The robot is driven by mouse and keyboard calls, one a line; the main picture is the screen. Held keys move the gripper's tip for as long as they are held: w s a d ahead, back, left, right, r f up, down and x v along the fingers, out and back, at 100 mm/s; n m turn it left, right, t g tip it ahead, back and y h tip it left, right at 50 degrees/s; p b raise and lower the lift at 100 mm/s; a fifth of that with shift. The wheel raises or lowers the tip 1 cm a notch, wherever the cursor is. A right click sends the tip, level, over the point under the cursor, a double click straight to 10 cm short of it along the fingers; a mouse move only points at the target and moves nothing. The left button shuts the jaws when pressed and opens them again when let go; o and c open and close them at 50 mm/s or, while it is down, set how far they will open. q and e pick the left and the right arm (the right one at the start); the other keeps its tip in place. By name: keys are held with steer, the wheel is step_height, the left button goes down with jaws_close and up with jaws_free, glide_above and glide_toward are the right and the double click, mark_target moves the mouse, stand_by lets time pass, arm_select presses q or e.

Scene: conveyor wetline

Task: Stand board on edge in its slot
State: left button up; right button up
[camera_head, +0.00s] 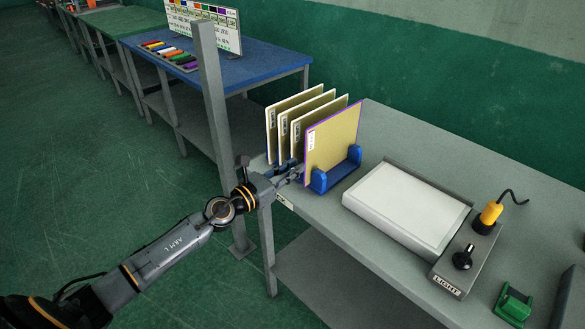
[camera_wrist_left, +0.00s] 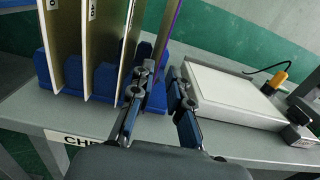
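The tan board with the purple edge (camera_head: 333,140) stands on edge at the right end of the blue slotted rack (camera_head: 341,174). Its purple edge (camera_wrist_left: 170,30) faces me in the left wrist view. My left gripper (camera_head: 292,175) is low at the board's near edge. In the left wrist view, its two fingers (camera_wrist_left: 160,76) are apart, one on each side of the board's lower edge, with a gap visible. My right gripper is not in view. The board's bottom is partly hidden by the rack and fingers.
Several other tan boards (camera_head: 286,117) stand in the rack to the left. A white light panel (camera_head: 407,205) lies right of the rack on the grey table (camera_head: 400,128), with a yellow-handled tool (camera_head: 490,213) beyond. A grey post (camera_head: 213,110) rises left of the table.

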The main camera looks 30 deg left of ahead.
arm_select(q)
steer(key=o, duration=0.6)
steer(key=shift+c, duration=0.2)
steer(key=shift+f, duration=0.1)
steer(key=shift+s, duration=0.1)
steer(key=v, duration=1.1)
steer(key=shift+s+a, duration=0.15)
steer(key=shift+s, duration=0.25)
